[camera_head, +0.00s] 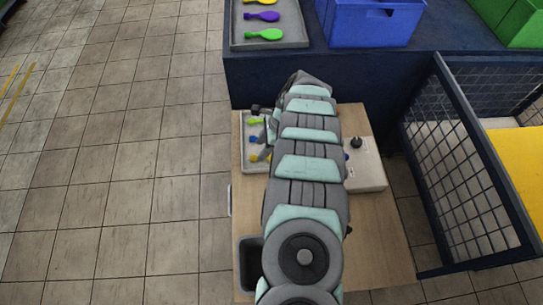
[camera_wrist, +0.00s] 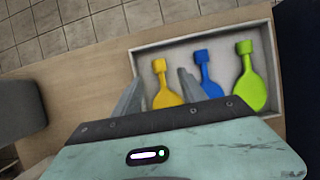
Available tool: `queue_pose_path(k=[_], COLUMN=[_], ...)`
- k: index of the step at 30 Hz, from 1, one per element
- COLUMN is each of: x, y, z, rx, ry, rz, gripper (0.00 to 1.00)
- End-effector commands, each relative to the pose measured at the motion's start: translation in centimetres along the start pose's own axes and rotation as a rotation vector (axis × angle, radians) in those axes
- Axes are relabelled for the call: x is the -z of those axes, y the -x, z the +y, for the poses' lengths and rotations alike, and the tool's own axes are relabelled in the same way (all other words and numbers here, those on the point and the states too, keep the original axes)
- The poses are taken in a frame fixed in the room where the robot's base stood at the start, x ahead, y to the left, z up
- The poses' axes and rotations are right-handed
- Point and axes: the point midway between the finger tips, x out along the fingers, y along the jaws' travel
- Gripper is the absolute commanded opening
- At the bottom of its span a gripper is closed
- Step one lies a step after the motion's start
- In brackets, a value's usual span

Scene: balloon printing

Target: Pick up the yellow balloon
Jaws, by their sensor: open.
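In the wrist view, the yellow balloon (camera_wrist: 162,88) lies in a light grey tray (camera_wrist: 146,49), with its square neck pointing away from my gripper. My gripper (camera_wrist: 157,94) is open, with one finger on either side of the yellow balloon in the picture. Its lower part is hidden behind the gripper body. I cannot tell the height of the fingers above the tray or whether they touch it. In the head view, my arm covers part of the tray, and a bit of the yellow balloon (camera_head: 254,158) shows beside it.
A blue balloon (camera_wrist: 207,75) lies close to the right finger, and a green balloon (camera_wrist: 251,80) is farther right. A white device (camera_head: 366,168) stands on the wooden table (camera_head: 385,235). A second tray (camera_head: 296,37), a blue bin (camera_head: 372,24) and a mesh cage (camera_head: 460,165) are nearby.

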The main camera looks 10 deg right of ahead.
Motion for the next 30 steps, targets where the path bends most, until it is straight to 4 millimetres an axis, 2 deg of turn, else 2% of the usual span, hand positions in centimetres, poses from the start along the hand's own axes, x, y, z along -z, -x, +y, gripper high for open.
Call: queue_pose_path(k=[5,18,26,30], x=[0.0,0.1,0.0,0.0], y=[-0.9,-5.2,-5.3,-5.3], z=[0.1,0.1,0.1,0.1], rx=[-0.001,0.004,0.003,0.002], ry=[0.000,0.001,0.001,0.001], rz=[0.000,0.000,0.000,0.000], gripper=[0.49,0.49,0.49,0.38])
